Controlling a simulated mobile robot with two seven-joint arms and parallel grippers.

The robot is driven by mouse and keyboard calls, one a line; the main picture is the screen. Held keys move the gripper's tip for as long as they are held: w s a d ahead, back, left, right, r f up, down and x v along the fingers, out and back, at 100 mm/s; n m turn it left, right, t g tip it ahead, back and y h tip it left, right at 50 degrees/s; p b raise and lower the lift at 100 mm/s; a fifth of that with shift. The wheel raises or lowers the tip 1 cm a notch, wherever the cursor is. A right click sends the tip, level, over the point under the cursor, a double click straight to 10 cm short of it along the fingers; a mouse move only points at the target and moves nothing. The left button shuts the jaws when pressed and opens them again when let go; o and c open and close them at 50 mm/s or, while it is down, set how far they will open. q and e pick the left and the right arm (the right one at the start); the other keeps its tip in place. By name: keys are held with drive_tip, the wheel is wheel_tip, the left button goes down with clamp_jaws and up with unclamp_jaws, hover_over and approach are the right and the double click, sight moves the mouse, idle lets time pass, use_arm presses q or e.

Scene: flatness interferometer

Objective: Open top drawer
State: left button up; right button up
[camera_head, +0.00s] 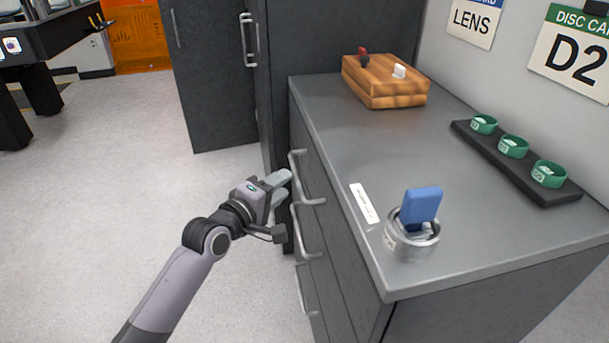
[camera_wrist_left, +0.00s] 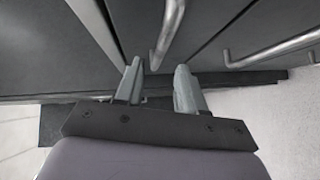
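The grey cabinet's top drawer (camera_head: 312,170) is shut, and its bar handle (camera_head: 308,187) runs along the front just under the countertop. My left gripper (camera_head: 285,184) is beside this handle, in front of the cabinet. In the left wrist view, the two fingers of the left gripper (camera_wrist_left: 159,74) are apart with nothing held. The near end of the top handle (camera_wrist_left: 168,38) shows just beyond and between the fingertips. I cannot tell whether they touch it. My right gripper is in neither view.
Lower drawer handles (camera_head: 303,240) stick out below; one shows in the left wrist view (camera_wrist_left: 270,48). The countertop (camera_head: 385,160) holds a wooden box (camera_head: 385,90), a black rack (camera_head: 545,188) with green rings, and a metal ring holder (camera_head: 412,245) with a blue piece.

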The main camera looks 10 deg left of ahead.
sight(297, 171)
use_arm(q)
drive_tip(key=shift+b+x, duration=0.75)
drive_tip(key=shift+x, duration=2.65)
clamp_jaws()
